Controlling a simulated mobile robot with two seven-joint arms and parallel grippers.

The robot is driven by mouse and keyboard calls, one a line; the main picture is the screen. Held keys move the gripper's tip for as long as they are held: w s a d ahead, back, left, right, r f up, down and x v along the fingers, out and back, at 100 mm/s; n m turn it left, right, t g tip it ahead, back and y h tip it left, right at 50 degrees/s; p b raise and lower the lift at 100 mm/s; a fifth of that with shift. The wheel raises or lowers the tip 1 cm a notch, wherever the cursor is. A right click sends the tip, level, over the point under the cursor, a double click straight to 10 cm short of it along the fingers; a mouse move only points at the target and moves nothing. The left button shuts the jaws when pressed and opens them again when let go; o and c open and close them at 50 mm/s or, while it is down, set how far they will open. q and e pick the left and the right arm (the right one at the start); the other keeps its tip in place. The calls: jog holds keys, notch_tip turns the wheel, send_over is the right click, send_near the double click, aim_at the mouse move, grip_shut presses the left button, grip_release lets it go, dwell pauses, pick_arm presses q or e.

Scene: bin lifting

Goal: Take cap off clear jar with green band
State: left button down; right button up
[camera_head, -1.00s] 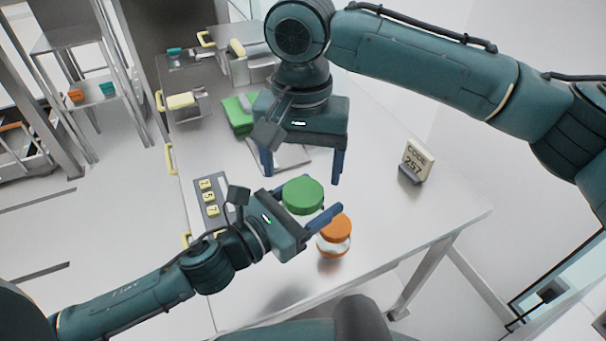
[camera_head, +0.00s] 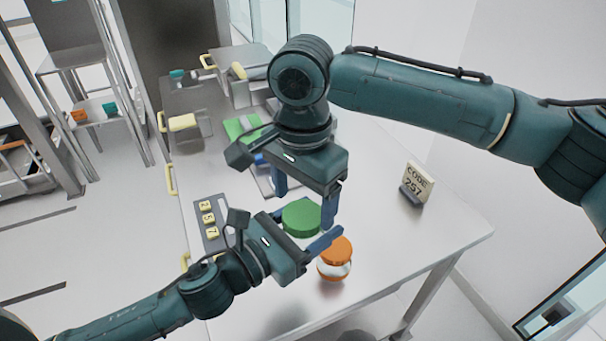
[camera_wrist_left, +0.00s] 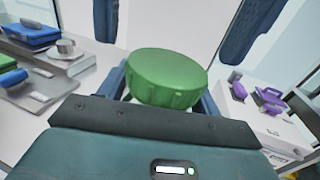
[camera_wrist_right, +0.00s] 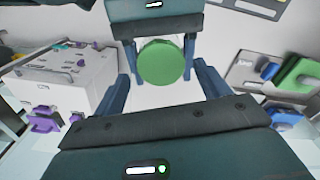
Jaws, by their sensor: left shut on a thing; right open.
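A jar with a round green cap (camera_head: 301,218) is held in my left gripper (camera_head: 299,228). The cap also shows in the left wrist view (camera_wrist_left: 166,78) and the right wrist view (camera_wrist_right: 162,62). The jar's body and any green band are hidden below the cap. My left gripper's fingers lie on either side of the jar. My right gripper (camera_head: 305,206) is open and comes down from above, its fingertips close to the cap on either side in the head view. In the left wrist view, its fingers still look apart from the cap.
A jar with an orange cap (camera_head: 336,250) stands on the grey table (camera_head: 400,255), close beside my left fingertips. A code sign (camera_head: 416,183) stands to the right. A panel of yellow number tiles (camera_head: 208,219) lies to the left. Green and blue items lie behind my right gripper.

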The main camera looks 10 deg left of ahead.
jog(key=shift+f, duration=1.3)
jog(key=shift+c, duration=0.4)
jog(key=c, duration=0.9)
jog(key=n, duration=0.6)
jog(key=shift+n, duration=0.4)
jog(key=o, duration=1.1)
jog(key=shift+c, duration=0.2)
jog(key=shift+r, duration=0.15)
